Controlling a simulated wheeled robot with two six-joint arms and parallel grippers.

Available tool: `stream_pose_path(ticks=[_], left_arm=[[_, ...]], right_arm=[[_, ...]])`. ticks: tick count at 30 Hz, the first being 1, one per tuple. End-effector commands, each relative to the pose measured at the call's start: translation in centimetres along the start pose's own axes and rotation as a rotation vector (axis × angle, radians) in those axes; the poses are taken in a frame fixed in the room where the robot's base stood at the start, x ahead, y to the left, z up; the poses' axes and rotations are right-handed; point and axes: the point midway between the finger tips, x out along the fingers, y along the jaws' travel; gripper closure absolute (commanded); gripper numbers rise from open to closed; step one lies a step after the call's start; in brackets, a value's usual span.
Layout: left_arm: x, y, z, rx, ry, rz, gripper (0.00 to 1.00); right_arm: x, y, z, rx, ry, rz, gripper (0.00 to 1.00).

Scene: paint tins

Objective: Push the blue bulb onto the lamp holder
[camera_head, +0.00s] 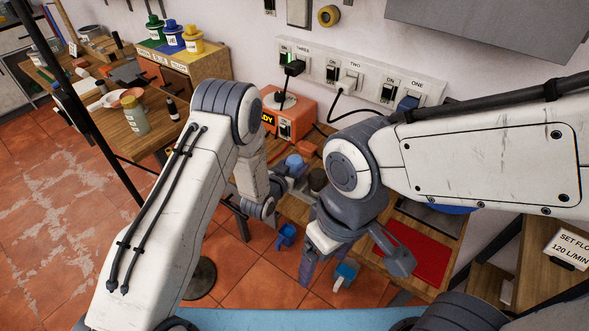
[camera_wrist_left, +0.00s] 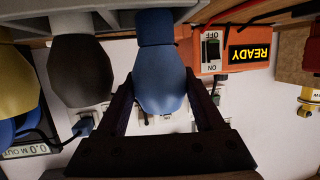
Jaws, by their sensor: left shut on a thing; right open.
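The blue bulb (camera_head: 294,161) is upright at the middle of the workbench, and its rounded body (camera_wrist_left: 160,80) fills the space between my left fingers in the left wrist view. My left gripper (camera_head: 282,187) is shut on it. The bulb's darker blue neck meets a grey strip; I cannot tell whether it touches. An orange box (camera_head: 290,115) marked READY (camera_wrist_left: 248,52) carries a pale round piece on top, perhaps the lamp holder; I cannot tell.
A dark bulb (camera_head: 318,180) stands beside the blue one, also in the left wrist view (camera_wrist_left: 80,72), with a yellow bulb (camera_wrist_left: 15,80) beyond. A socket strip (camera_head: 360,80) runs along the wall. A red mat (camera_head: 412,252) lies right; a blue cup (camera_head: 286,236) shows below.

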Motion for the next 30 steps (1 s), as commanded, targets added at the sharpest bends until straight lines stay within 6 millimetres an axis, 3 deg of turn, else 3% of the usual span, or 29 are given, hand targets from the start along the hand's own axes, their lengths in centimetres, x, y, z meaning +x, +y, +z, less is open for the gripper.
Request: stream_pose_path(ticks=[5, 21, 30], left_arm=[[-0.9, 0.2, -2.5, 0.000, 0.004, 0.001, 0.85], [-9.9, 5.5, -5.3, 0.001, 0.002, 0.003, 0.85], [-11.9, 6.7, -6.1, 0.000, 0.001, 0.001, 0.85]], right_arm=[[1.0, 0.1, 0.1, 0.000, 0.000, 0.000, 0.18], [3.1, 0.2, 0.2, 0.000, 0.000, 0.000, 0.18], [3.4, 0.2, 0.2, 0.000, 0.000, 0.000, 0.18]])
